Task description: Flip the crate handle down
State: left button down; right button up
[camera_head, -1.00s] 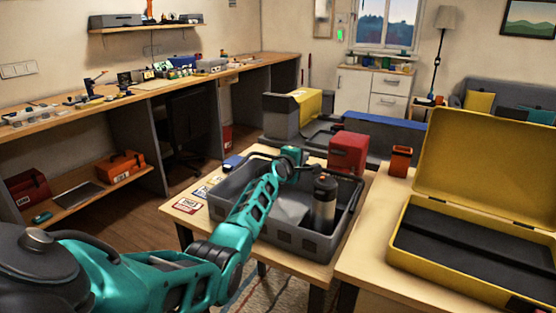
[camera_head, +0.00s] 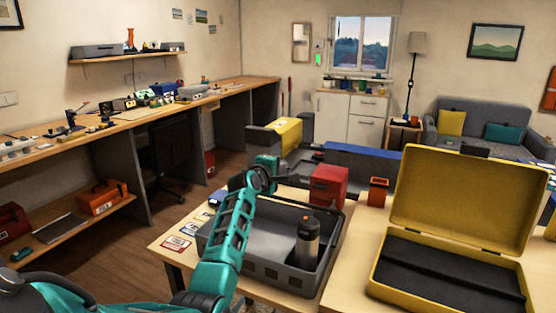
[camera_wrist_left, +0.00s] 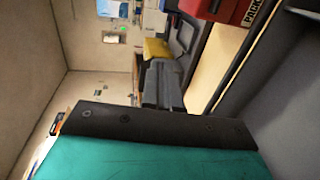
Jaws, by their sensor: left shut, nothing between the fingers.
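The grey crate (camera_head: 283,275) stands on the light wooden table in the head view, with a dark bottle (camera_head: 307,243) upright inside. I cannot make out its handle clearly against the dark rim and my arm. My left arm reaches across the crate's left side. My left gripper (camera_head: 268,163) is beyond and above the crate's back left corner, shut and empty; its fingertips are hard to make out. In the left wrist view, a dark part and a teal part of my own arm fill the lower side. My right gripper is not in view.
A red box (camera_head: 328,186) and an orange bin (camera_head: 378,192) stand behind the crate. An open yellow case (camera_head: 455,205) lies to the right. Labelled cards (camera_head: 177,243) lie on the table left of the crate. A long workbench (camera_head: 150,115) runs along the left wall.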

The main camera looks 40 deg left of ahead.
pick_arm(q)
jog(key=shift+s+r, duration=0.35)
jog(key=shift+r, duration=0.55)
jog(key=shift+d+f, duration=0.1)
